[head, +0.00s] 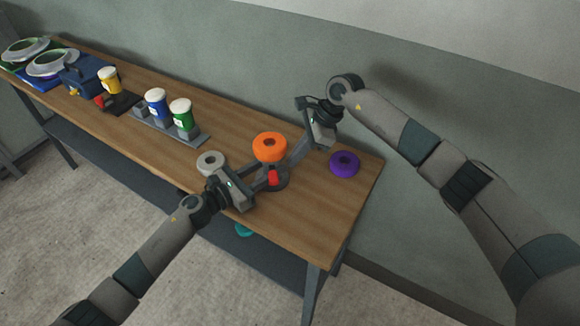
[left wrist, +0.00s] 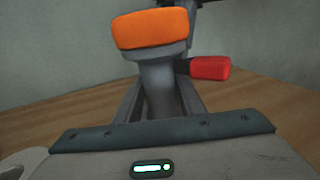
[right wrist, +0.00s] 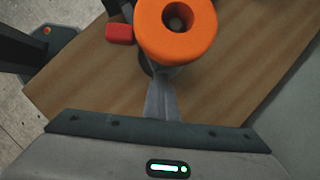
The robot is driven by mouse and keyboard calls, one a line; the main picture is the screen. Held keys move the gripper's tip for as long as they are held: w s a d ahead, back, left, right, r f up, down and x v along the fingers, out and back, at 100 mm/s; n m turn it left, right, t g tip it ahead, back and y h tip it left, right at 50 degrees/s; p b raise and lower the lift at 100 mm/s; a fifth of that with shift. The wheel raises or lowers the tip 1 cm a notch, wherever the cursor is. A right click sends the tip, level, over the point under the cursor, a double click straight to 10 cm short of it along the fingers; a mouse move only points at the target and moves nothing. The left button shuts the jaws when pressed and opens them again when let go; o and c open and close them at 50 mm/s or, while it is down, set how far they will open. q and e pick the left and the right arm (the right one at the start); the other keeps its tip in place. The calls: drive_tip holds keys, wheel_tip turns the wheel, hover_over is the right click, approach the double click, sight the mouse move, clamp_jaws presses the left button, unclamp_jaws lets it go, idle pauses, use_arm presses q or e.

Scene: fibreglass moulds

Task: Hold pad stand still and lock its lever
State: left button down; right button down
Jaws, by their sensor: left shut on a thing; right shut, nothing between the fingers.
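The pad stand has an orange round pad (head: 270,146) with a hole in its top, a grey post (left wrist: 160,82) and a dark round base (head: 283,184). It stands upright on the table. Its red lever (head: 273,177) sticks out from the side below the pad; it also shows in the left wrist view (left wrist: 210,68) and the right wrist view (right wrist: 119,33). My left gripper (head: 262,181) is shut on the post, a finger on each side. My right gripper (head: 292,164) is shut and empty, its fingertips close to the stand; contact cannot be told.
A pale grey ring (head: 211,162) lies left of the stand, a purple ring (head: 344,164) to its right. Farther left are green (head: 181,118), blue (head: 157,106) and yellow (head: 108,82) jars, a blue box (head: 82,77) and pale round moulds (head: 53,62). A wall runs behind the table.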

drive_tip(key=shift+s+a+f+g, duration=0.15)
drive_tip(key=shift+s+a, duration=0.3)
drive_tip(key=shift+s, duration=0.1)
drive_tip(key=shift+s+a+f+g, duration=0.1)
drive_tip(key=shift+s+a+g, duration=0.05)
drive_tip(key=shift+s+a, duration=0.35)
drive_tip(key=shift+s+d, duration=0.1)
drive_tip(key=shift+s+r, duration=0.15)
drive_tip(key=shift+s, duration=0.1)
drive_tip(key=shift+s, duration=0.4)
drive_tip(key=shift+w+d, duration=0.4)
drive_tip(key=shift+d, duration=0.5)
drive_tip(key=shift+w+d, duration=0.4)
drive_tip(key=shift+d, duration=0.55)
drive_tip(key=shift+w+d, duration=0.4)
drive_tip(key=shift+d, duration=0.5)
